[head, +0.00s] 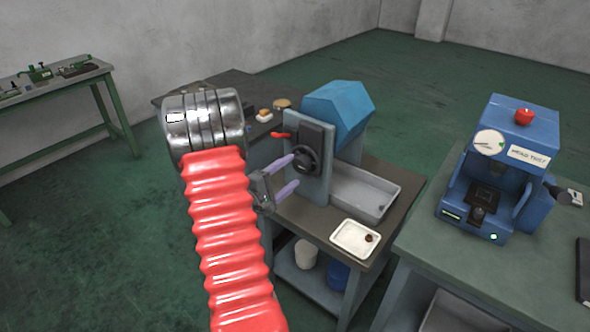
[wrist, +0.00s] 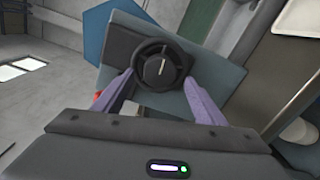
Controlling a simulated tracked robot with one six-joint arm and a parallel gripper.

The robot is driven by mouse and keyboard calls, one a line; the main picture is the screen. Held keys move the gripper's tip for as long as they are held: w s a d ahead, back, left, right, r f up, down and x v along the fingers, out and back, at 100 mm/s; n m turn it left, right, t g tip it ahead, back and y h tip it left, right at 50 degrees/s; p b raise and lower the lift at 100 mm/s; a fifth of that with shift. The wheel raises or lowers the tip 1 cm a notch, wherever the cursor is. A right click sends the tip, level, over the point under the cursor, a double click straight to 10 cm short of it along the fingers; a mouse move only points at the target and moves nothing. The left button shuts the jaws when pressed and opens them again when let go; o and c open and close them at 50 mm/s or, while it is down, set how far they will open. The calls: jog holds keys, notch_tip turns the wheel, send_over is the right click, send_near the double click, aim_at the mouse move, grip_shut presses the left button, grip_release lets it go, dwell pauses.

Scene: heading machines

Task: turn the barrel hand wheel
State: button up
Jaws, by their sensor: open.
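The barrel hand wheel (head: 306,159) is a dark round wheel on the front plate of a blue machine (head: 337,105) standing on a bench. In the wrist view the wheel (wrist: 160,45) is seen face on, with a pale mark at its middle. My gripper (head: 294,173) has two purple fingers pointing at the wheel. In the wrist view my gripper (wrist: 158,83) is open, with one finger at each lower side of the wheel. I cannot tell whether the fingertips touch the rim.
A red lever (head: 280,135) sits left of the wheel. A grey tray (head: 385,185) and a small white tray (head: 343,248) stand on the bench to the right. A blue press (head: 500,170) with a gauge stands on the green bench (head: 416,252) at the right.

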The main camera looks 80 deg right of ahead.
jog(key=v, duration=0.9)
jog(key=shift+a, duration=0.25)
jog(key=shift+f, duration=0.1)
dwell(0.3)
